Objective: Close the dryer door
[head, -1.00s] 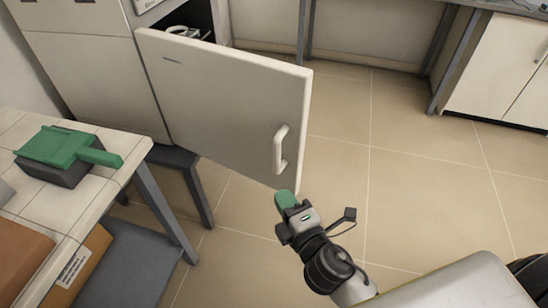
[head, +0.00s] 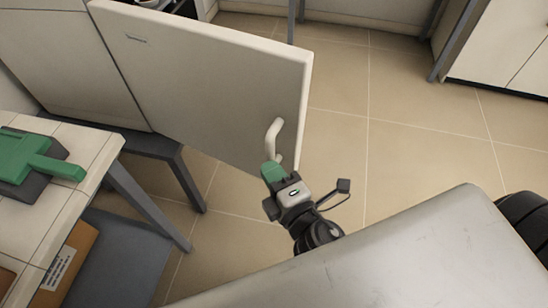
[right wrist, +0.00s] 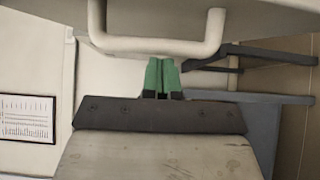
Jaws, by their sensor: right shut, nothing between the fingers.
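The dryer door (head: 205,85) is a pale panel, swung wide open from the cabinet on the left in the head view. Its curved handle (head: 274,139) is near the free edge. My right gripper (head: 272,173), with green fingertips, is just below the handle. In the right wrist view the shut green fingers (right wrist: 162,76) sit close under the handle (right wrist: 158,46), with nothing between them. I cannot tell whether they touch it. My left gripper does not show.
A tiled bench (head: 70,185) with a green-handled tool (head: 38,160) stands at the left. A dark stand (head: 165,152) is under the cabinet. White cupboards (head: 500,50) are at the upper right. The tiled floor (head: 420,140) between is clear.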

